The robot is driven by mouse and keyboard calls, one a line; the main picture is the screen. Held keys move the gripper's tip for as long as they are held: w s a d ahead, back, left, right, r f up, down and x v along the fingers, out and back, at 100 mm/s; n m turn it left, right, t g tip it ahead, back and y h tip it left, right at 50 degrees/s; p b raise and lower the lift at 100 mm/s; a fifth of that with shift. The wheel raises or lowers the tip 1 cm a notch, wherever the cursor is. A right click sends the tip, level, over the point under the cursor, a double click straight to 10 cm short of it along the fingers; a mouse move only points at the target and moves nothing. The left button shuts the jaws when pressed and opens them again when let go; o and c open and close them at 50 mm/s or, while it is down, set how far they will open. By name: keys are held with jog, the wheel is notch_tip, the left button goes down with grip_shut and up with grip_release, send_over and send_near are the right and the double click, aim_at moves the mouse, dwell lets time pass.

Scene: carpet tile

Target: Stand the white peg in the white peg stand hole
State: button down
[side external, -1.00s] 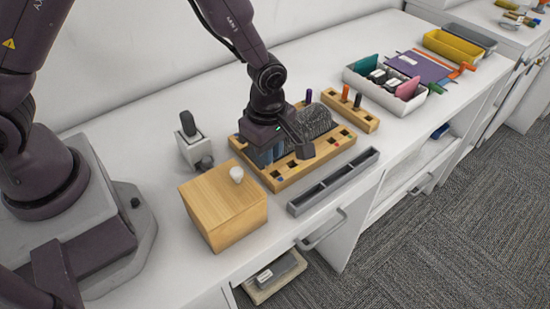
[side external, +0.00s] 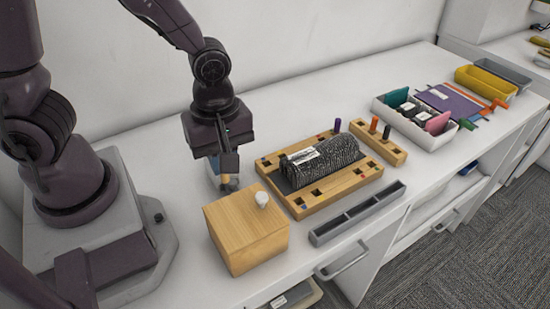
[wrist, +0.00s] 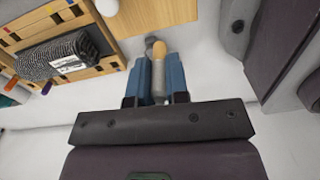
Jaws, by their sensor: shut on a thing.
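My gripper (side external: 226,172) is at the left of the board, behind the wooden box. In the wrist view its blue fingers (wrist: 158,75) are shut on a pale peg (wrist: 158,84), apparently the white peg, whose tan end (wrist: 160,48) sticks out past the fingertips. The wooden board (side external: 318,196) has several square holes with small coloured marks and carries a dark carpet roll (side external: 320,162). A wooden strip (side external: 392,152) behind it holds an orange and a black peg. I cannot tell which hole is the white one.
The wooden box (side external: 245,232) with a white knob (side external: 262,198) stands close in front of my gripper. A small grey knob (side external: 231,186) is right under it. A grey tray (side external: 356,214) lies along the front edge. A white bin (side external: 420,128) stands farther right.

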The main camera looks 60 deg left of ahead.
jog(key=shift+w+d+r+m, duration=0.1)
jog(key=shift+w+m, duration=0.05)
jog(key=shift+m, duration=0.4)
jog(key=shift+w+r+m, duration=0.1)
jog(key=shift+w+m, duration=0.05)
jog(key=shift+m, duration=0.4)
jog(key=w+a+r+m, duration=0.3)
jog(key=w+m, duration=0.7)
jog(key=m, duration=0.5)
jog(key=w+a+f+n, duration=0.2)
jog(key=w+a, duration=0.1)
jog(key=a, duration=0.2)
jog(key=w+a+f+n, duration=0.1)
jog(key=w+a+f, duration=0.15)
jog(key=a, duration=0.25)
jog(key=w+f, duration=0.2)
jog(key=w, duration=0.1)
jog(key=w+a+f, duration=0.1)
jog(key=w+f, duration=0.2)
jog(key=w, duration=0.1)
jog(key=w+a+f, duration=0.1)
jog(key=w+f, duration=0.2)
jog(key=w, duration=0.1)
jog(key=shift+w+a+f, duration=0.15)
jog(key=shift+w, duration=0.1)
jog(key=shift+w+f, duration=0.35)
jog(key=shift+f, duration=0.05)
jog(key=shift+w+f, duration=0.2)
jog(key=shift+f, duration=1.55)
jog(key=shift+f, duration=0.1)
